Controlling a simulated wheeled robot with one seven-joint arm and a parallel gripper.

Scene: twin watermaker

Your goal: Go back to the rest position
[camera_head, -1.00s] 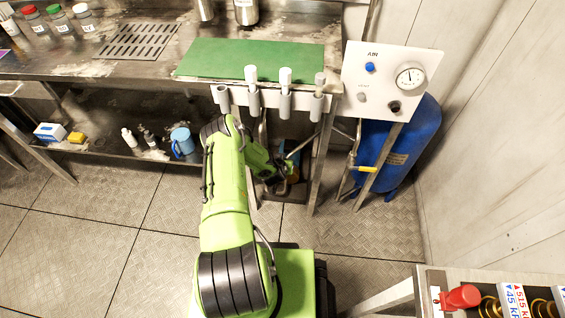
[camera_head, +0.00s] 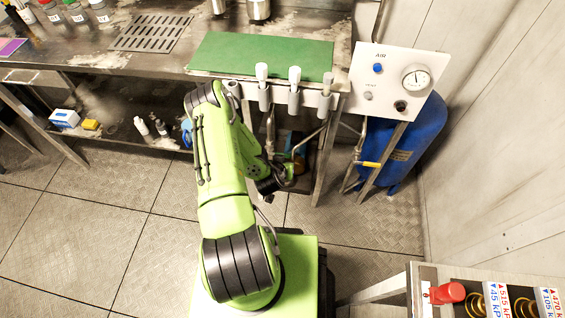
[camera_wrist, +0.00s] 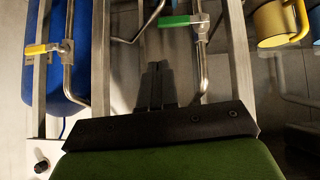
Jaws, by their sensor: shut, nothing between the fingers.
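My gripper (camera_head: 272,189) hangs at the end of my folded green arm, in front of the bench's right end in the head view. It looks small and partly hidden there. In the wrist view the two dark fingers (camera_wrist: 155,72) are together, with nothing between them. Behind the fingers are metal pipes, a green valve handle (camera_wrist: 180,20) and a yellow valve handle (camera_wrist: 40,48). The fingers appear apart from them.
The steel bench (camera_head: 110,72) has tube holders (camera_head: 295,100) along its front edge. A blue tank (camera_head: 405,150) with an air panel (camera_head: 392,85) stands at right. Another table (camera_head: 425,275) is at lower right. Floor (camera_head: 100,215) left of my base is clear.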

